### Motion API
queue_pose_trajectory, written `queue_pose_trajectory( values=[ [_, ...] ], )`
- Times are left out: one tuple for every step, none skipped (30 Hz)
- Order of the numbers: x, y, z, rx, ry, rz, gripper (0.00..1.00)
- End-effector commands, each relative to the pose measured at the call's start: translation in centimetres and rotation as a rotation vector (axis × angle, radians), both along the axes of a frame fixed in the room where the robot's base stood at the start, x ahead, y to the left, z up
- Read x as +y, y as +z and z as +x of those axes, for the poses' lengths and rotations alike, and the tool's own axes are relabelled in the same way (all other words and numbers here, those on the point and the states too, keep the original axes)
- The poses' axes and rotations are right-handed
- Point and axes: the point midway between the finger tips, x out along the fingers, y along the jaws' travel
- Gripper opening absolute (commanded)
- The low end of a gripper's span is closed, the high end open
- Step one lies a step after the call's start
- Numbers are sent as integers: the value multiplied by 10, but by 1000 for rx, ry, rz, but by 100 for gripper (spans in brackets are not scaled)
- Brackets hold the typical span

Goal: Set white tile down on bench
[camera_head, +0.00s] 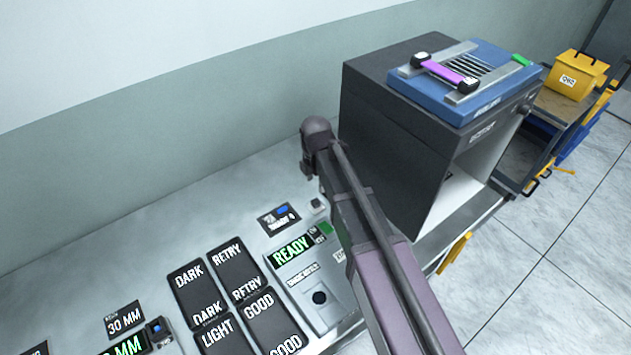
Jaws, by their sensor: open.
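The grey bench (110,262) runs along the wall from the lower left toward the right. I cannot make out a white tile for certain. A pale white patch (458,190) shows inside the open front of the black booth (395,140), and I cannot tell whether it is a tile or the booth's floor. My arm rises from the bottom over the bench, left of the booth. My gripper is not visible, and the arm hides part of the bench.
Black plates (237,268) marked DARK, RETRY, LIGHT and GOOD lie on the bench. A device showing READY (291,251) sits beside my arm. A blue fixture (470,80) with a purple-handled tool (448,75) tops the booth. A yellow bin (578,76) stands far right. Bare bench lies at left.

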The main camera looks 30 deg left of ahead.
Motion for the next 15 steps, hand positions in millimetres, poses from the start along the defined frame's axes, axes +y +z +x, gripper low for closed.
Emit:
queue_pose_trajectory(
  values=[
    [0,9,0,0,0,0,67],
    [0,11,0,0,0,0,67],
    [0,14,0,0,0,0,67],
    [0,17,0,0,0,0,67],
    [0,19,0,0,0,0,67],
    [0,21,0,0,0,0,67],
    [0,23,0,0,0,0,67],
    [0,25,0,0,0,0,67],
    [0,26,0,0,0,0,67],
    [0,28,0,0,0,0,67],
    [0,29,0,0,0,0,67],
    [0,30,0,0,0,0,67],
    [0,30,0,0,0,0,67],
    [0,31,0,0,0,0,67],
    [0,32,0,0,0,0,67]
  ],
)
